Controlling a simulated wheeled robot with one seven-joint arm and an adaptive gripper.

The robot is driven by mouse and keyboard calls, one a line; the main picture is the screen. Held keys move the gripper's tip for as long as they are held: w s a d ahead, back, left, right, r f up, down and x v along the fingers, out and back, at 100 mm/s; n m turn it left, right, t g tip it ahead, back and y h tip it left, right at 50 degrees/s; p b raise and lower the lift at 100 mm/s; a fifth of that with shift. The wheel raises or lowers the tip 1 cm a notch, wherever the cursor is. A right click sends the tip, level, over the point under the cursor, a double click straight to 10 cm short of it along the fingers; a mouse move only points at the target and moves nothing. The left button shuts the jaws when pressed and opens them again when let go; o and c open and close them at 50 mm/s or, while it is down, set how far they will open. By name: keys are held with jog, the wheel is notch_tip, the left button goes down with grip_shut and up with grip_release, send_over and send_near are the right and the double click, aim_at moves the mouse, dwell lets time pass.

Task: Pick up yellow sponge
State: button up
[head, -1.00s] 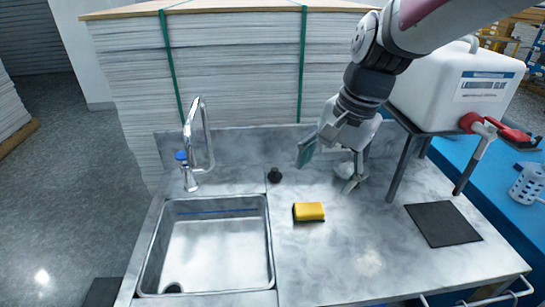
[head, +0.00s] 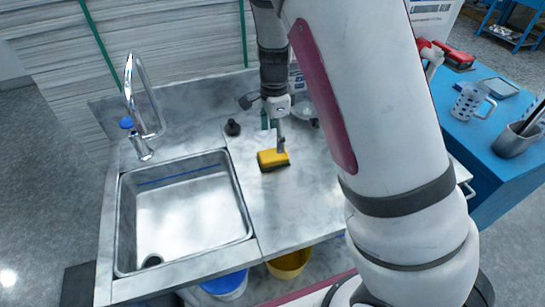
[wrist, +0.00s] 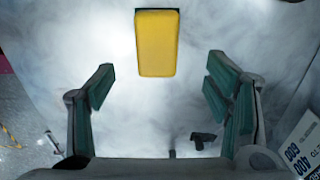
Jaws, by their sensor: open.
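The yellow sponge (head: 273,159) has a dark underside and lies on the grey marbled counter (head: 290,210), right of the sink. In the wrist view the sponge (wrist: 156,43) is at the top middle, ahead of the fingertips and centred between them sideways. My gripper (wrist: 160,80) is open and empty, with green-padded fingers on either side. In the head view my gripper (head: 274,128) points down over the counter right by the sponge, partly in front of its far edge. I cannot tell its exact height above the counter.
A steel sink (head: 190,210) with a tall faucet (head: 135,105) is at the left. A small black stopper (head: 232,128) stands behind the sponge. A blue bucket (head: 225,284) and a yellow bucket (head: 289,264) are below the counter. A blue table (head: 485,150) is at the right.

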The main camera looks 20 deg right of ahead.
aim_at(273, 153)
jog(key=shift+s+a+f, duration=0.1)
jog(key=shift+a+f, duration=0.05)
jog(key=shift+f, duration=1.8)
jog(key=shift+s+a+f, duration=0.1)
jog(key=shift+f, duration=1.8)
jog(key=c, duration=1.2)
